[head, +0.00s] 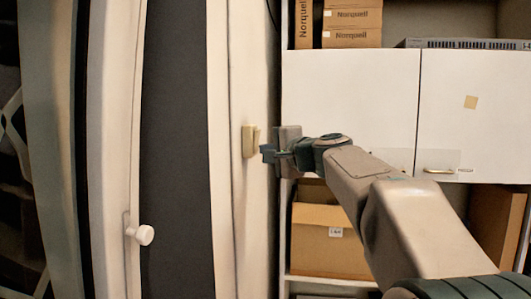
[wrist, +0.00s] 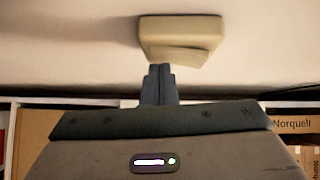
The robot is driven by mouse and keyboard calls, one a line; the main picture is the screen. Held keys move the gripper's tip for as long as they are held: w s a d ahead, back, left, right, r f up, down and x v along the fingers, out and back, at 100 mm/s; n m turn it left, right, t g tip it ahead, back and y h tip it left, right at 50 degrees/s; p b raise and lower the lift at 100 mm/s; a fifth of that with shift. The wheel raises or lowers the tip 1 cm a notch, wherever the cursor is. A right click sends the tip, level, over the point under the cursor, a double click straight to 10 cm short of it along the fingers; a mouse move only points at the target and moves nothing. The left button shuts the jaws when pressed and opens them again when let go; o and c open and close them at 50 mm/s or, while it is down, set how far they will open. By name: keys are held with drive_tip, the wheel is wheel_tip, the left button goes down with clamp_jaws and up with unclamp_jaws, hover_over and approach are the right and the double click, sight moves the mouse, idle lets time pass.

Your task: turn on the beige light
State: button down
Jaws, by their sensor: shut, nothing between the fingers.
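The beige light switch (head: 249,141) is a small beige block on the pale wall panel, just left of my gripper in the head view. In the wrist view the beige switch (wrist: 180,36) sits on the wall, with a slanted rocker face toward my fingers. My gripper (head: 267,153) is shut and empty, its fingertips very near the switch. In the wrist view the closed fingertips (wrist: 160,70) lie just below the rocker's lower left part. I cannot tell whether they touch it.
A white door knob (head: 142,235) is on the door edge at left. White cabinet doors (head: 350,100) stand behind my arm. Cardboard boxes (head: 328,240) fill the shelf below, and Norquell boxes (head: 352,28) stand above. A box (wrist: 292,125) also shows at right in the wrist view.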

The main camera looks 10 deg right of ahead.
drive_tip(key=b+v, duration=0.3)
drive_tip(key=v, duration=1)
drive_tip(key=shift+s, duration=0.45)
drive_tip(key=shift+d, duration=0.1)
